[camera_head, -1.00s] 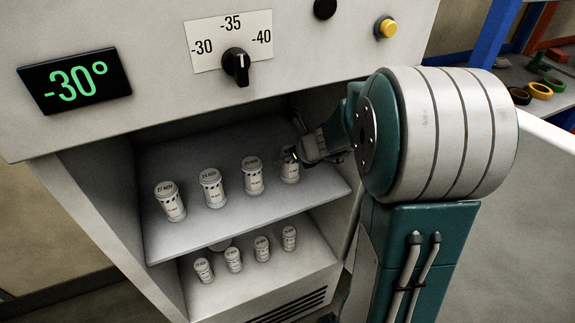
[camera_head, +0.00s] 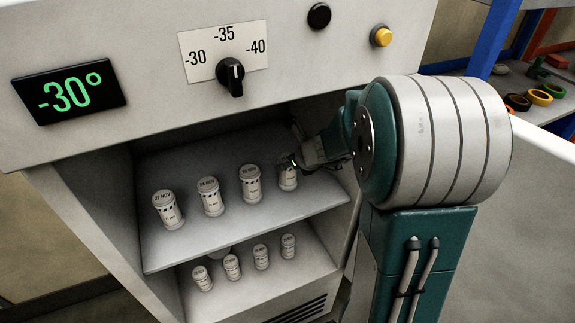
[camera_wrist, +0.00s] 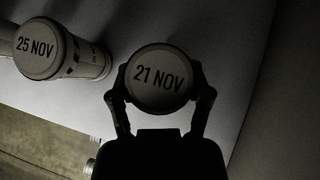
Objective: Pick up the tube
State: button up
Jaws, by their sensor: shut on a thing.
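A white tube (camera_head: 288,178) stands at the right end of the upper shelf's row. In the wrist view its lid (camera_wrist: 160,78) reads "21 NOV". My gripper (camera_wrist: 160,92) has one finger on each side of it and is shut on it; in the head view the gripper (camera_head: 302,163) reaches in from the right. The tube's upper part is partly hidden there by the gripper. It looks upright at shelf level; I cannot tell whether its base touches the shelf. The neighbouring tube (camera_head: 250,184), marked "25 NOV" in the wrist view (camera_wrist: 38,48), stands apart to the left.
More tubes stand left on the upper shelf (camera_head: 240,226), and several stand on the lower shelf (camera_head: 215,290). The freezer's right wall is close to my gripper. A dial (camera_head: 230,77) and a "-30°" display (camera_head: 68,92) are on the panel above. The open door (camera_head: 540,165) is at right.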

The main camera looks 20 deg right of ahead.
jog(key=shift+r, duration=0.45)
jog(key=shift+s+d+r, duration=0.15)
jog(key=shift+s+r, duration=0.1)
jog(key=shift+r, duration=0.35)
jog(key=shift+s+d+r, duration=0.1)
jog(key=shift+s+r, duration=0.15)
jog(key=shift+r, duration=0.35)
jog(key=s+d, duration=0.2)
jog(key=s, duration=0.6)
jog(key=s+d, duration=0.3)
jog(key=s, duration=0.5)
jog(key=shift+s, duration=0.2)
